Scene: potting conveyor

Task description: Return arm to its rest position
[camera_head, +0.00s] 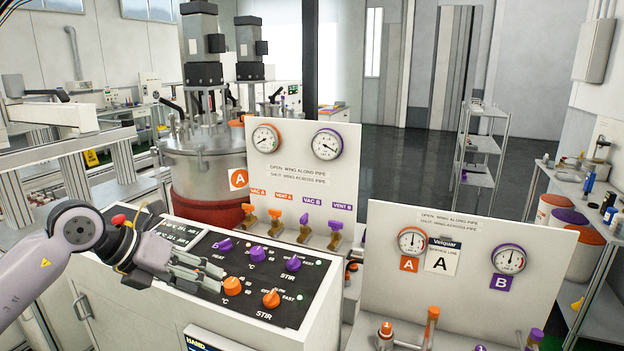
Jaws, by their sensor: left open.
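My left arm (45,262) comes in from the left edge. Its gripper (212,279) is open, with grey fingers pointing right over the black control panel (205,242). The fingertips are close beside the front-left orange knob (232,286); I cannot tell whether they touch it. Nothing shows between the fingers. A second orange knob (271,298) is to the right, and purple knobs (293,264) are in the rows behind. My right gripper is not in view.
A white valve board (300,180) with gauges and several valve handles stands behind the panel. A second gauge board (460,270) is at the right front. A steel tank (205,165) marked A stands behind. A frame rail (60,150) runs at the left.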

